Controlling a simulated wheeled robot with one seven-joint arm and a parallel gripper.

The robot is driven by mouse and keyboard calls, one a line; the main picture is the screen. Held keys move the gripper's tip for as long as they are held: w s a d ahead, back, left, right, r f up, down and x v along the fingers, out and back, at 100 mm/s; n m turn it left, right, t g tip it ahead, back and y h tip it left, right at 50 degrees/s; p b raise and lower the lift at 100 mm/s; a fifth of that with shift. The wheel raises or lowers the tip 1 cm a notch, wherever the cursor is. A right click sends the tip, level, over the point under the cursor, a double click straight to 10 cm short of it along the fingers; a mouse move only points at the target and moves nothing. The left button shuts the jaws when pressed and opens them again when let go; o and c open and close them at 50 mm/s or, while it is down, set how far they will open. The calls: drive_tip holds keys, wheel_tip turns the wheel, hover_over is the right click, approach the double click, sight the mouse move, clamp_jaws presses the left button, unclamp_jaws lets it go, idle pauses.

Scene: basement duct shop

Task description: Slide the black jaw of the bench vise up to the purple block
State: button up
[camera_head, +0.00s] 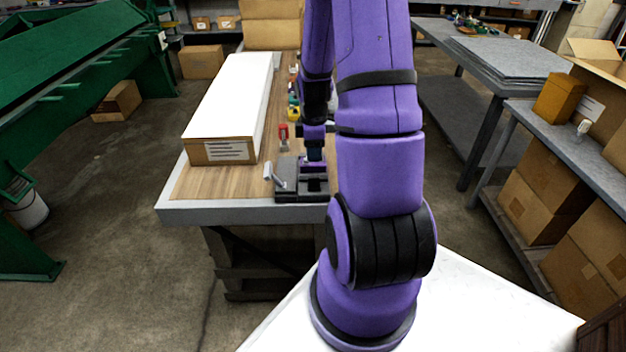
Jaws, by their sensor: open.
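The bench vise (290,196) is a dark grey and black thing at the near edge of the wooden-topped workbench, just left of my arm. A light grey handle (268,171) sticks up at its left side. A small purple patch (313,168) shows in the vise, probably the purple block. I cannot clearly tell the black jaw from the dark vise body, nor the gap to the block. My gripper (314,156) points down over the vise; it is open, small in this view, and I cannot tell whether it touches anything. My arm hides the right side of the vise.
A long white-topped box (222,149) lies on the workbench (185,211) left of the vise. A red object (283,136) and other small items stand behind the vise. A grey table (482,75) and a shelf with cartons (535,190) are at right.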

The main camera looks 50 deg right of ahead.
sight(314, 176)
drive_tip(key=shift+f, duration=5.45)
drive_tip(key=shift+c, duration=0.2)
clamp_jaws()
